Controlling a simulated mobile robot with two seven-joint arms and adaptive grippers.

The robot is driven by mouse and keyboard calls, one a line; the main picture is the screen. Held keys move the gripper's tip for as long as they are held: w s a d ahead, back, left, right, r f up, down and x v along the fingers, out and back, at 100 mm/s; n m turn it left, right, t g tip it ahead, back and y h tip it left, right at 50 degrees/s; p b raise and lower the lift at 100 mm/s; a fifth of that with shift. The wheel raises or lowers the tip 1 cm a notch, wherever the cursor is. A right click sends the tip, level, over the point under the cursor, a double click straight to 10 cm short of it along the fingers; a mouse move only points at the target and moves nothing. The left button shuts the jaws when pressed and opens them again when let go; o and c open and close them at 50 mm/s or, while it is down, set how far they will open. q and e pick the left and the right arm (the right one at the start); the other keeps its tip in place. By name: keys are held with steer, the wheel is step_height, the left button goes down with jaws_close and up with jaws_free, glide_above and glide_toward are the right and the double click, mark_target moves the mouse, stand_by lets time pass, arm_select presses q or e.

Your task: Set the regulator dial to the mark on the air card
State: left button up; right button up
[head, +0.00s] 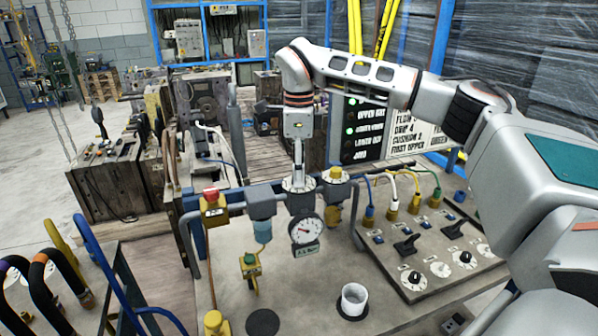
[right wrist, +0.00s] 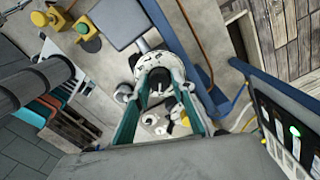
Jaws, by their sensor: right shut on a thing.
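The regulator (head: 262,207) stands on a pipe run over the grey bench, with a pale round dial (head: 299,184) on top. The dial also shows in the right wrist view as a white ring with dark marks (right wrist: 152,58). My right gripper (head: 298,176) points straight down onto the dial and is shut on its knob; the fingers hide most of the knob. A round white gauge (head: 305,230) with a dark needle hangs below, above a small label. A white card with black writing (head: 421,135) stands behind, partly hidden by my right arm. My left gripper is not in view.
A red-topped yellow button box (head: 213,207) and a yellow-capped fitting (head: 335,176) flank the dial. A panel with switches and dials (head: 428,262) lies right. Blue rails and hoses crowd the left.

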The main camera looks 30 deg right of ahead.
steer(key=m, duration=1)
steer(key=shift+f+m, duration=0.1)
steer(key=shift+m, duration=0.3)
steer(key=m, duration=0.8)
steer(key=shift+m, duration=2)
